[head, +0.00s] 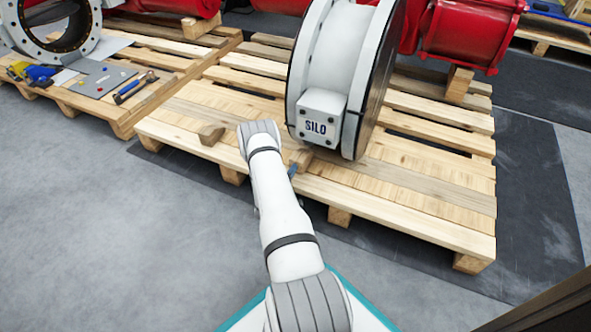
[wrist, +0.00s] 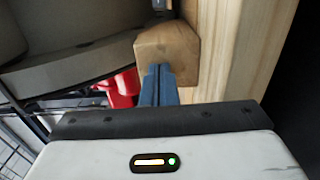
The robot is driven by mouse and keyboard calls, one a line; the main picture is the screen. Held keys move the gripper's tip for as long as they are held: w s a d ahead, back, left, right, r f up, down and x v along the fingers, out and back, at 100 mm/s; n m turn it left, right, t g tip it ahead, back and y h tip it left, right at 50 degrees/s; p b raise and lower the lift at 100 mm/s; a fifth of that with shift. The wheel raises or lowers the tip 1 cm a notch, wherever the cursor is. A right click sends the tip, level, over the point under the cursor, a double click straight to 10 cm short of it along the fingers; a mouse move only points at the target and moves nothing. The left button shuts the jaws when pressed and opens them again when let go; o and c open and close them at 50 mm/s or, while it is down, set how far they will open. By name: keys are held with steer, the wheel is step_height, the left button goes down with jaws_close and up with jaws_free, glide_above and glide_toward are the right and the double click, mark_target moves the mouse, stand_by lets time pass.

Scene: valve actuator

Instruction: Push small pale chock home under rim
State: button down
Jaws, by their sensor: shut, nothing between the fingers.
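The small pale wooden chock (wrist: 168,45) is in the upper middle of the wrist view, beside the grey curved rim (wrist: 75,72) of the big valve. In the head view the chock (head: 302,157) shows partly, between my arm and the round white valve body (head: 330,60) marked SILO. My gripper (wrist: 158,72) has its blue fingers shut and empty, with the tips at the chock's near face. I cannot tell whether they touch it. In the head view the gripper (head: 292,171) is mostly hidden by my wrist. How far the chock sits under the rim is hidden.
The valve stands on a wooden pallet (head: 420,205). Another wooden block (head: 211,134) lies on it left of my wrist. A second pallet at left holds a hammer (head: 133,90) and other tools. Red machinery (head: 470,35) is behind. Grey floor (head: 120,230) is clear at front left.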

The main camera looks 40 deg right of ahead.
steer(key=shift+x, duration=1.05)
steer(key=p+v, duration=0.3)
steer(key=v, duration=0.7)
stand_by(0.7)
stand_by(0.4)
